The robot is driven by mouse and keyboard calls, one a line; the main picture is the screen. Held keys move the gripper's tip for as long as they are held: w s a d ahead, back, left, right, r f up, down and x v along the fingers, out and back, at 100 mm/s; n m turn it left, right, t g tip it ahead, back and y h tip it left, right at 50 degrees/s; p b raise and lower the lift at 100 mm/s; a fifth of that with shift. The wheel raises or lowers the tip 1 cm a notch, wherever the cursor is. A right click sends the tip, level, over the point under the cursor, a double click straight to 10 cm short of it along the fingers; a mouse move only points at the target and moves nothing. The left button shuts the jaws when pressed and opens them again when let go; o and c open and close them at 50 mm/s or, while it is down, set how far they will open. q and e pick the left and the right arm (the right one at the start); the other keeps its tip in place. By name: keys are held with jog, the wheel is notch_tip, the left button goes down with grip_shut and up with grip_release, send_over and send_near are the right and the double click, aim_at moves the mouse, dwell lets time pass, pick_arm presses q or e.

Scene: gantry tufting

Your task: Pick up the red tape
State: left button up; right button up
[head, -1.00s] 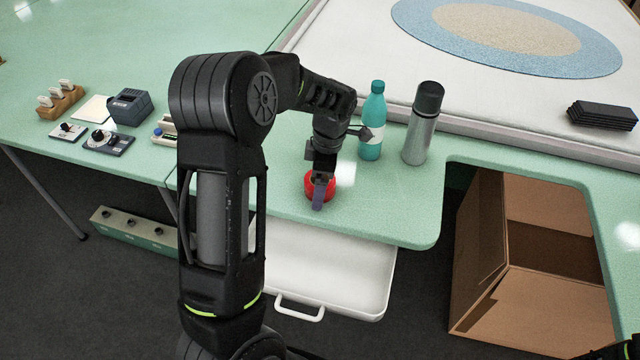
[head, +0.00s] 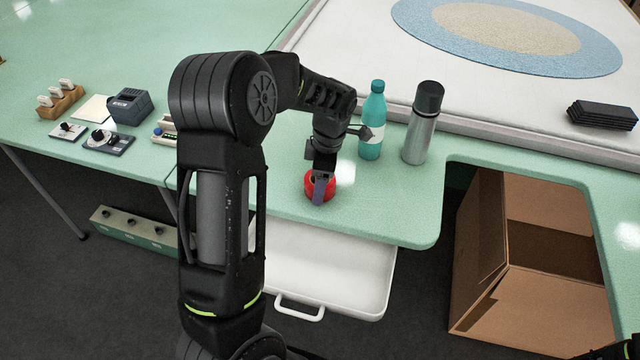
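The red tape (head: 329,190) is a small red roll lying on the green table (head: 385,215) near its front edge. My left gripper (head: 319,192) points down at the tape, and one finger shows in front of the roll. The other finger is hidden, so I cannot tell whether the fingers are open or closed on the roll. The tape appears to rest on the table. Of my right arm only a small dark part shows at the bottom right corner; its gripper is out of view.
A teal bottle (head: 372,125) and a grey flask (head: 420,130) stand just behind and right of the tape. An open white drawer (head: 345,290) is below the table edge. An open cardboard box (head: 540,290) is at right. A charger-like device (head: 131,106) sits at left.

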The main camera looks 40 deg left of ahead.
pick_arm(q)
jog(key=c, duration=0.3)
notch_tip(320, 180, up, 10)
jog(key=shift+b, duration=0.4)
jog(key=shift+f, duration=0.1)
dwell(0.6)
